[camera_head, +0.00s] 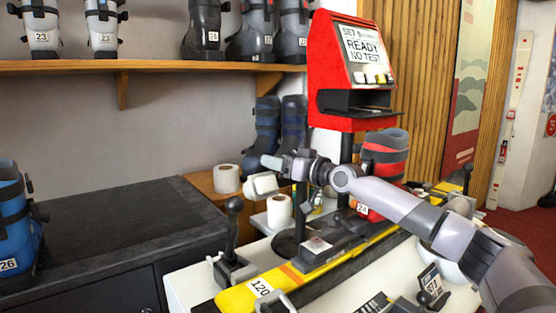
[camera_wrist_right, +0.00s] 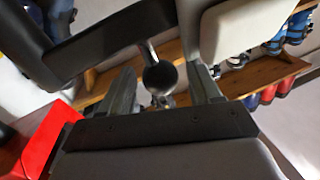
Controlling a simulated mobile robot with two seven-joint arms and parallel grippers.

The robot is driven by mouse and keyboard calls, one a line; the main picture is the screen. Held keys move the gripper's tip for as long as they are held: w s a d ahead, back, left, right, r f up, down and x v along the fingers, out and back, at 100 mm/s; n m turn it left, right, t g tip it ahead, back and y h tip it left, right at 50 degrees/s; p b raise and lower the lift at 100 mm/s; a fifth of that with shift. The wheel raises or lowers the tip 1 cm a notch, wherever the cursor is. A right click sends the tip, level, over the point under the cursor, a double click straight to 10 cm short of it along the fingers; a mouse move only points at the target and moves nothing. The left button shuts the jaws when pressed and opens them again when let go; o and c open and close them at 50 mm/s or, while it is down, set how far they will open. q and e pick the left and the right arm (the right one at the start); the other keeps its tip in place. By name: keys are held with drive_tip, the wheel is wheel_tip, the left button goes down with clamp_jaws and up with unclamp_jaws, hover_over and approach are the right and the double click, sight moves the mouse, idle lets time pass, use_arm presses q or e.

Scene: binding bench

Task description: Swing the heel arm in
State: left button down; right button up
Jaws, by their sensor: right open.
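My right gripper (camera_head: 272,163) reaches in from the right, in front of the red test machine (camera_head: 332,60) and above the bench. In the right wrist view its two grey fingers (camera_wrist_right: 163,92) are apart, with a black ball knob (camera_wrist_right: 160,78) on a short metal rod showing between them. I cannot tell whether the fingers touch the knob. Which part is the heel arm is not clear. The left gripper is not in view.
A yellow ski (camera_head: 240,296) lies on the white bench, with a black-knobbed lever (camera_head: 233,230) at its left. A red boot (camera_head: 385,155) stands behind my right arm. White rolls (camera_head: 227,179) stand at the back. The dark counter (camera_head: 110,225) is mostly clear.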

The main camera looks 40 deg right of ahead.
drive_tip(key=shift+w+a, duration=0.1)
drive_tip(key=shift+w, duration=0.25)
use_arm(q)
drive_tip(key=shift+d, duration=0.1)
